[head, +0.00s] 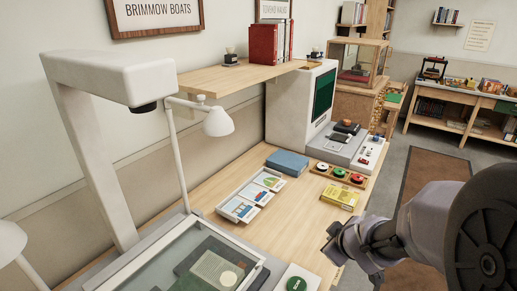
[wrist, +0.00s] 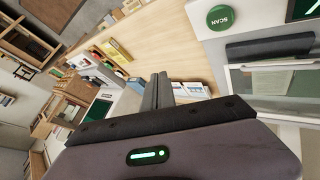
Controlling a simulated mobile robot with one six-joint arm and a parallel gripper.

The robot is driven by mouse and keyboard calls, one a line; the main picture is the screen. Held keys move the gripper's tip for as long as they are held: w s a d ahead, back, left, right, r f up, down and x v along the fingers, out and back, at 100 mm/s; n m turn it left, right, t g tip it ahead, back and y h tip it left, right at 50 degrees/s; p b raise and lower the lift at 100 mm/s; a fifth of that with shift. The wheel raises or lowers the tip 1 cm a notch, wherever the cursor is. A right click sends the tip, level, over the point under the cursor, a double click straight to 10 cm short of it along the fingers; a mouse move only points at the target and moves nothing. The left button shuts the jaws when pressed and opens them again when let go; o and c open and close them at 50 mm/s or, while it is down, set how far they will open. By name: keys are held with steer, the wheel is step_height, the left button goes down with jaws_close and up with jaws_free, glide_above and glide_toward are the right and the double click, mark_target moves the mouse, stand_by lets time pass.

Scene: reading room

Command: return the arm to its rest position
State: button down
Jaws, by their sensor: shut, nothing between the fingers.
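My gripper (head: 331,246) is at the right of the head view, beside the front edge of the wooden desk (head: 238,168). The arm comes in from the right edge of the picture. In the wrist view the gripper's fingers (wrist: 161,92) are together, with nothing between them. They point out over the desk, which looks tilted in that view. I cannot tell the exact gap between the gripper and the desk edge.
A white tray of picture cards (head: 223,210), a blue box (head: 288,162), a yellow box (head: 340,195) and a tray of reels (head: 357,181) lie on the desk. A scanner with a glass bed (head: 157,249) and a green button (head: 296,285) are in front. Floor (head: 428,160) is free behind the arm.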

steer(key=s+a+r+m+g, duration=0.1)
steer(key=s+a+r+m, duration=0.1)
steer(key=s+r+m, duration=0.3)
steer(key=s+a+r+m, duration=0.1)
steer(key=s+r+m, duration=0.25)
steer(key=s, duration=0.45)
steer(key=s+a+r+m+g+y, duration=0.1)
steer(key=s+a+m, duration=0.3)
steer(key=s+a, duration=0.4)
steer(key=s+y, duration=0.1)
steer(key=s, duration=0.1)
steer(key=shift+s+a+r+g+y+b, duration=0.25)
steer(key=shift+s+r+g+y+b, duration=0.05)
steer(key=shift+s+r+y+b, duration=0.1)
